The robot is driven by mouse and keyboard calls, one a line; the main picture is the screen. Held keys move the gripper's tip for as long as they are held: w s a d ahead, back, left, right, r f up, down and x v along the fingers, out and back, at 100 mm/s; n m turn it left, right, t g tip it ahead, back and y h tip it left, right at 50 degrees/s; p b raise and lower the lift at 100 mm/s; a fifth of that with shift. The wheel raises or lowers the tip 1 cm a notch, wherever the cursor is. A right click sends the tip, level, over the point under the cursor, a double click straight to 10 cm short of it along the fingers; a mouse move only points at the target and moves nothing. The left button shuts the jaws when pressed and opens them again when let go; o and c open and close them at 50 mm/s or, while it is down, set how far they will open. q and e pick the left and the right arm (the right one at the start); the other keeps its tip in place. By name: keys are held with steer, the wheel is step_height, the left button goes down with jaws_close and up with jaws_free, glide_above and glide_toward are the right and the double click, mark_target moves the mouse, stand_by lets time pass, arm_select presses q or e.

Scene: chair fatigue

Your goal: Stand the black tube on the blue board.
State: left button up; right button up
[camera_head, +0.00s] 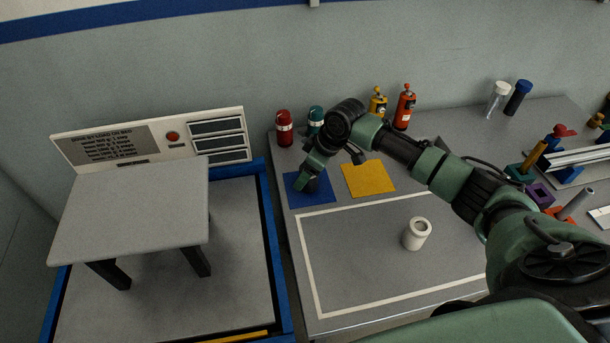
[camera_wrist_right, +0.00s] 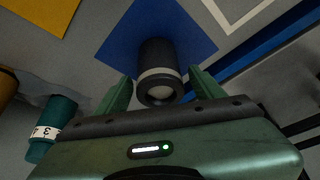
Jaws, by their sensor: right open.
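The black tube (camera_wrist_right: 158,57), with a pale band near its near end, stands on the blue board (camera_wrist_right: 115,45) in the right wrist view. It appears upright. My right gripper (camera_wrist_right: 161,84) is open, with one finger on each side of the tube's near end and visible gaps beside it. In the head view my right gripper (camera_head: 307,184) is low over the blue board (camera_head: 322,198), and it mostly hides the tube there. My left gripper is not in view.
A yellow board (camera_head: 368,178) lies beside the blue one. A white cup (camera_head: 416,233) stands in the white-outlined area. Red (camera_head: 284,128) and teal (camera_head: 316,120) containers stand behind the board. The outlined area is otherwise largely clear.

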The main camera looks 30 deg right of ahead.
steer(key=v, duration=1)
steer(key=shift+b, duration=0.3)
steer(key=shift+s, duration=0.1)
